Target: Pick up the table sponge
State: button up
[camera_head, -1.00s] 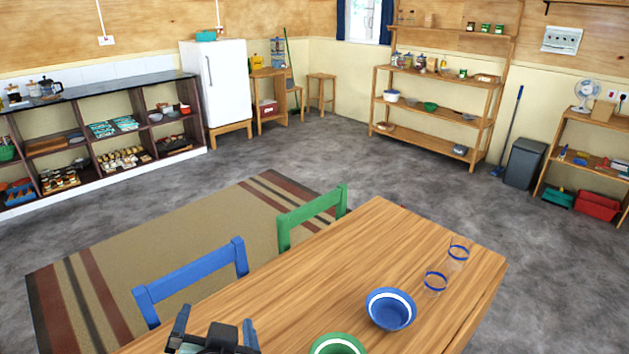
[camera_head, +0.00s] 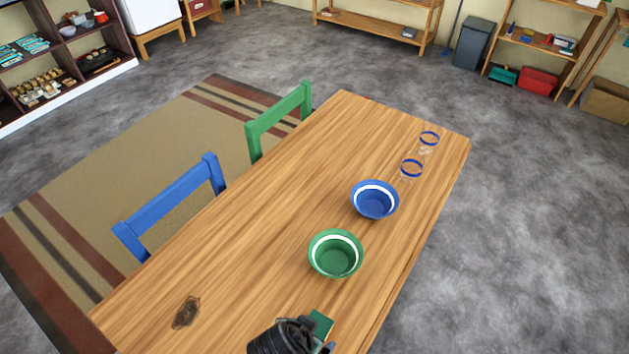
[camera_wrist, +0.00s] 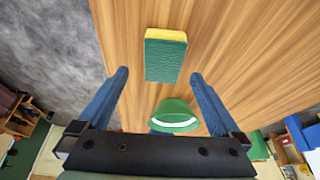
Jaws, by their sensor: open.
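The table sponge (camera_wrist: 165,58), a green block with a yellow layer, lies on the wooden table. In the wrist view it is just beyond and between the tips of my gripper's two blue fingers. My gripper (camera_wrist: 159,76) is open, with nothing between its fingers. In the head view, a green corner of the sponge (camera_head: 321,323) shows beside my dark gripper (camera_head: 290,340) at the bottom edge. The gripper hides the rest of it.
A green bowl (camera_head: 336,254) stands close to the sponge, also seen in the wrist view (camera_wrist: 176,116). A blue bowl (camera_head: 375,200) and two blue-rimmed glasses (camera_head: 411,169) stand farther along the table (camera_head: 270,225). Blue (camera_head: 175,205) and green (camera_head: 280,120) chairs stand at its left side.

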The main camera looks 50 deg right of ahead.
jog(key=shift+w+x, duration=0.2)
jog(key=shift+x, duration=2.4)
jog(key=shift+a, duration=0.1)
jog(key=c, duration=1.3)
notch_tip(320, 180, up, 10)
